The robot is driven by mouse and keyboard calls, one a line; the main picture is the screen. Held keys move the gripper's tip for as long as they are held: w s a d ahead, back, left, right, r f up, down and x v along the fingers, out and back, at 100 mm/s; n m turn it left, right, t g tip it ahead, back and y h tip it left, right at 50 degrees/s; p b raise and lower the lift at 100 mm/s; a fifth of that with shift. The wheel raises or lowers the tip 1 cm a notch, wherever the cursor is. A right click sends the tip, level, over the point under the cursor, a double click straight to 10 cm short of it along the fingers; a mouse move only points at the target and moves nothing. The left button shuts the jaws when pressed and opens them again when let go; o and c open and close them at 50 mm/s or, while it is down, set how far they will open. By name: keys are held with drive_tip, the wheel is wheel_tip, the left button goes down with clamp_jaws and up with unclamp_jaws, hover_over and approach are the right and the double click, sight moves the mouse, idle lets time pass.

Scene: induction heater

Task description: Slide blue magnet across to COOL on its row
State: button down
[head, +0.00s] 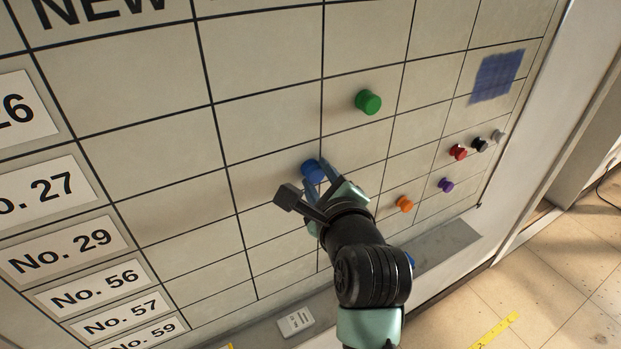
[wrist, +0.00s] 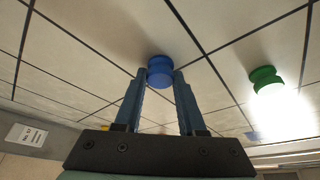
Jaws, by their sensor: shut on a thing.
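The blue magnet (head: 312,171) is on the whiteboard grid, close to a vertical grid line, in the row below the green magnet (head: 368,102). My gripper (head: 318,182) is shut on the blue magnet, with a finger on each side of it. In the wrist view the blue magnet (wrist: 160,71) sits between the two finger tips (wrist: 160,80), against the board. The board (head: 130,85) has a heading "NEW" at top left. No COOL heading shows in either view.
Orange (head: 404,204), purple (head: 446,185), red (head: 458,152), black (head: 479,145) and grey (head: 499,136) magnets sit to the right. A blue scribbled patch (head: 497,76) is at upper right. Numbered labels (head: 62,248) line the left. A ledge (head: 445,243) runs below.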

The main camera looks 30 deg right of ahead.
sight(361, 152)
drive_tip(key=shift+w+d+r+p, duration=0.1)
drive_tip(key=shift+d+p, duration=0.1)
drive_tip(key=shift+d, duration=2.25)
drive_tip(key=shift+w+d+r+p, duration=0.1)
drive_tip(key=shift+d+p, duration=0.05)
drive_tip(key=shift+d, duration=2.3)
drive_tip(key=shift+p, duration=0.3)
drive_tip(key=shift+c, duration=2.1)
unclamp_jaws()
drive_tip(key=shift+w+f, duration=0.1)
drive_tip(key=shift+s, duration=0.2)
drive_tip(key=b+v, duration=0.4)
drive_tip(key=v, duration=0.8)
drive_tip(key=shift+s, duration=0.3)
drive_tip(key=shift+a, duration=0.15)
